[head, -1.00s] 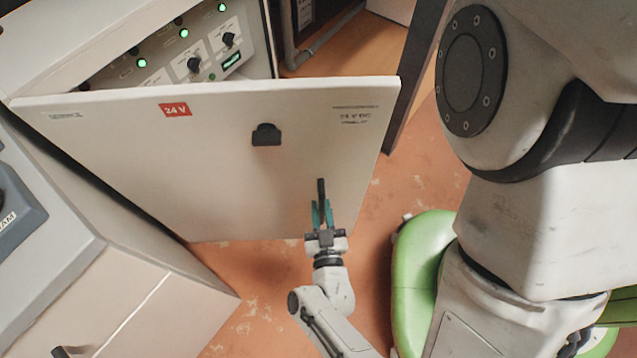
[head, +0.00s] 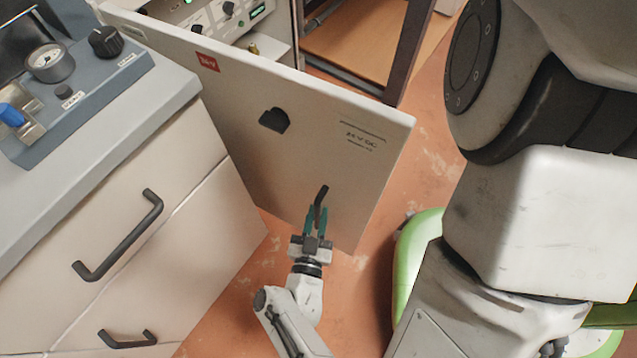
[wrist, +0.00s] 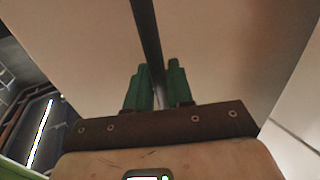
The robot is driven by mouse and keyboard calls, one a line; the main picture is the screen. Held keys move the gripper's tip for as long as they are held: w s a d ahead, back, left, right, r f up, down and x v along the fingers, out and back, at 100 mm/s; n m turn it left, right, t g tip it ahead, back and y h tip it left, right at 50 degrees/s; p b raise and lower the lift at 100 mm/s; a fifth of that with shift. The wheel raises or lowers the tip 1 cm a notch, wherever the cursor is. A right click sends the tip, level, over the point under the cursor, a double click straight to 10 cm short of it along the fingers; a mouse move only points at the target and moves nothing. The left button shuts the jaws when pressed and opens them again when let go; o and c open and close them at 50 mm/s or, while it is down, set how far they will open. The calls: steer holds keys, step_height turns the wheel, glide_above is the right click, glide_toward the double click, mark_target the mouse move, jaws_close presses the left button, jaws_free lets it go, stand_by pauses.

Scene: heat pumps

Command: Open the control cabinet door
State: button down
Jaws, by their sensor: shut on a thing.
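The control cabinet door (head: 225,110) is a pale panel with a red label, a black latch (head: 274,120) and a dark bar handle (head: 321,194). It stands swung open, away from the cabinet (head: 265,30), whose lamps and knobs show behind it. My gripper (head: 316,222) is shut on the handle near the door's lower right. In the wrist view the handle (wrist: 147,40) runs up from between the green fingers (wrist: 155,88), with the door face (wrist: 215,50) behind. The part of the handle inside the fingers is hidden.
A drawer unit (head: 130,230) with dark handles stands close at the left, near the door's left part. A gauge panel (head: 75,75) sits on top. Orange floor (head: 400,170) is clear right of the door. Part of my green base shows at lower right.

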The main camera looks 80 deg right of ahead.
steer(key=shift+w+a, duration=0.25)
steer(key=c, duration=1.2)
jaws_free()
steer(key=a, duration=1)
steer(key=shift+w+a, duration=0.25)
steer(key=shift+a, duration=0.15)
